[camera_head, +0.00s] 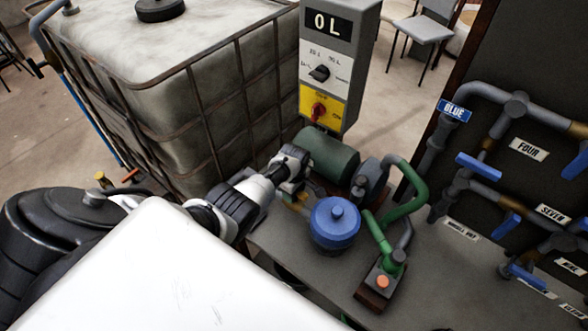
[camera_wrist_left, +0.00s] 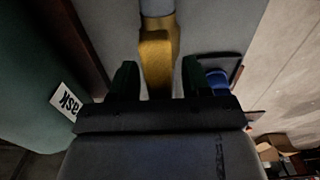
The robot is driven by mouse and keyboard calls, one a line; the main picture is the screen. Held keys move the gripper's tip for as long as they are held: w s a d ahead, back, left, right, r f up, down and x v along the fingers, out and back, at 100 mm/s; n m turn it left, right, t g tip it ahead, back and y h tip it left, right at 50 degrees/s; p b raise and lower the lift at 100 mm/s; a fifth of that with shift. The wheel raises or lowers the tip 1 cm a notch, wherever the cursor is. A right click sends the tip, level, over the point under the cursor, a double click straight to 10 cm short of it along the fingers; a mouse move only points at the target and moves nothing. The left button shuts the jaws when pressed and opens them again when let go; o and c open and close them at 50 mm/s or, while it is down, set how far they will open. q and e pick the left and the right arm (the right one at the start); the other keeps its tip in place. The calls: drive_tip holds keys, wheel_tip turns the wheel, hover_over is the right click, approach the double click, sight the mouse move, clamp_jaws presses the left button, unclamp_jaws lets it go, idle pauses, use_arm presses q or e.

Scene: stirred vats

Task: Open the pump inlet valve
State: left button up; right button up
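A yellow brass-coloured fitting (camera_wrist_left: 158,60) on a grey pipe (camera_wrist_left: 157,8) shows in the left wrist view; I take it for the pump inlet valve, but cannot make out its handle. My left gripper (camera_wrist_left: 158,80) is open, with one dark finger on each side of this fitting and gaps showing. In the head view my left arm reaches in from the left, its wrist beside the green pump motor (camera_head: 328,155) and the blue lidded canister (camera_head: 335,222). The fingertips are hidden there; a small yellowish part (camera_head: 296,203) shows just below the wrist. My right gripper is out of view.
A control box (camera_head: 339,65) reading "0 L" stands behind the motor. A caged tank (camera_head: 180,90) stands at the left. Green piping (camera_head: 405,195) and an orange-button box (camera_head: 382,283) stand right of the canister. Blue-handled pipe valves (camera_head: 480,166) line the right panel.

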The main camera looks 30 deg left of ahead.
use_arm(q)
drive_tip(key=shift+r, duration=0.1)
drive_tip(key=shift+r, duration=0.35)
wheel_tip(320, 180, up, 10)
drive_tip(key=shift+f+p, duration=0.1)
drive_tip(key=shift+p, duration=0.9)
